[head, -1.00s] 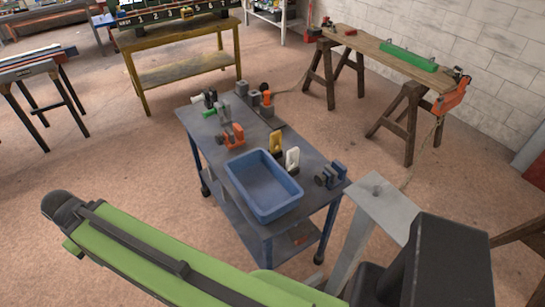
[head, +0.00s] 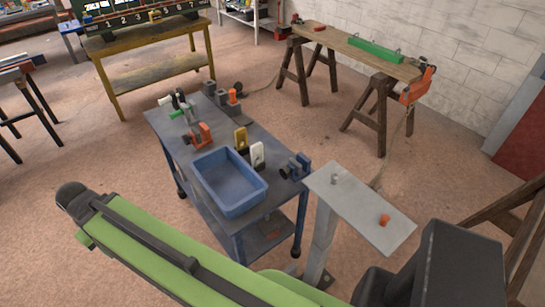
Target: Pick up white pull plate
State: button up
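The white pull plate (head: 258,154) stands upright in a dark base on the blue-grey cart (head: 270,205), just behind the right rim of the blue tray. A similar yellow plate (head: 241,139) stands to its left. My green arm crosses the bottom of the head view, in front of the cart and apart from the plate. The fingers of my gripper do not show.
The blue tray (head: 228,208) looks empty. A blue clamp-like part (head: 296,168) and an orange one (head: 200,134) stand on the cart. A grey stand (head: 350,208) with a small orange piece (head: 384,220) is at right. Floor (head: 270,110) behind the cart is clear.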

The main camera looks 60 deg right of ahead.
aim_at(257, 149)
jog(key=z, duration=1.8)
jog(key=k, duration=1.25)
jog(key=u, duration=1.05)
jog(key=i, duration=1.85)
jog(key=u, duration=0.4)
